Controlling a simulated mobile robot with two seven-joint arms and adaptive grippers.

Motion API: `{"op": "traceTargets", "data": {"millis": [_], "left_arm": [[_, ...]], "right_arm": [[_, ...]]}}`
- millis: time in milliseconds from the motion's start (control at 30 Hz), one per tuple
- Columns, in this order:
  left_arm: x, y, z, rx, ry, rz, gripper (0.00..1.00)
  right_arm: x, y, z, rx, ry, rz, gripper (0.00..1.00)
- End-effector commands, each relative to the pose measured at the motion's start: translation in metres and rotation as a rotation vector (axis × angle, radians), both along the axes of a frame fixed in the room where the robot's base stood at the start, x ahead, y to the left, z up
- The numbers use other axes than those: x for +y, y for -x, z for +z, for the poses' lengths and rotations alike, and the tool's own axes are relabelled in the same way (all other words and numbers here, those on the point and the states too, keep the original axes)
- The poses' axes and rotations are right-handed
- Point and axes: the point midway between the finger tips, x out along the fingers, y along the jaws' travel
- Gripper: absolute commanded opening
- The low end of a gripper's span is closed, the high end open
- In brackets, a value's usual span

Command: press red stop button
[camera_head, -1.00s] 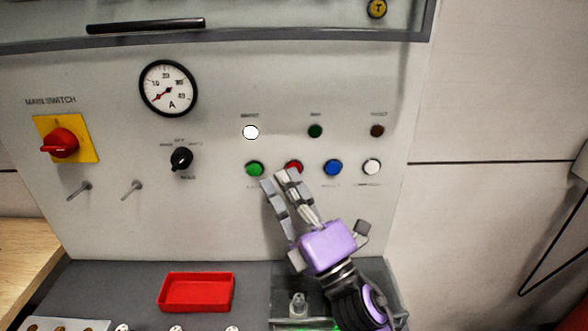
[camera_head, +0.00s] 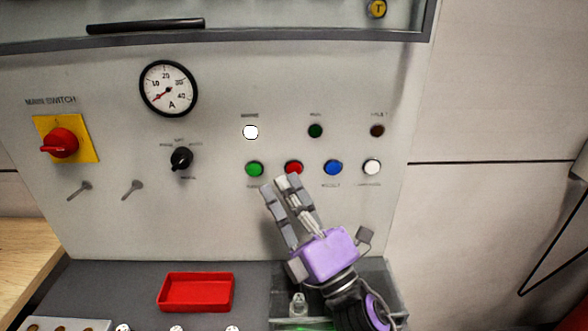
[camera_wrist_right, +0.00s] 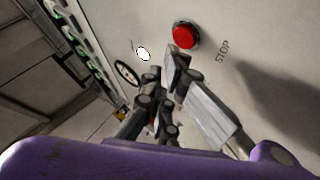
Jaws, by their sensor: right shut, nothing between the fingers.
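The red stop button (camera_head: 293,167) is in the row of round buttons on the grey panel, between a green button (camera_head: 254,169) and a blue button (camera_head: 333,167). In the right wrist view the red button (camera_wrist_right: 186,35) stands out from the panel beside the printed word STOP. My right gripper (camera_head: 274,183) is shut and empty, its fingertips just below and left of the red button. In the head view the whole button face shows nearly clear of the fingers; I cannot tell whether they touch it. My left gripper is not in view.
A white button (camera_head: 372,167) is at the row's right end. Above are a lit white lamp (camera_head: 251,132) and two dark lamps. A black selector knob (camera_head: 181,159) and red main switch (camera_head: 60,143) are left. A red tray (camera_head: 197,307) sits on the ledge below.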

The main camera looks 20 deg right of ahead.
Motion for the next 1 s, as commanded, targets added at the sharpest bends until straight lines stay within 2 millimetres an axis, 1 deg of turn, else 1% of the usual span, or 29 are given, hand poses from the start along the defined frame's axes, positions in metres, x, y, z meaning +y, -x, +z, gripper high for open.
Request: {"op": "traceTargets", "data": {"millis": [400,500,633,1000], "left_arm": [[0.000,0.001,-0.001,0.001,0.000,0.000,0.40],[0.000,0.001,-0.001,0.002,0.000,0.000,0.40],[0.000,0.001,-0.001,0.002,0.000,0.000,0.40],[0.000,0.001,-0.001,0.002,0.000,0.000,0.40]], "right_arm": [[0.010,0.037,-0.001,0.002,-0.001,-0.001,0.00],[0.012,0.044,-0.001,0.002,-0.001,-0.001,0.00],[0.014,0.047,0.000,0.000,-0.001,0.001,0.00],[0.014,0.047,0.000,0.000,0.000,0.000,0.00]]}}
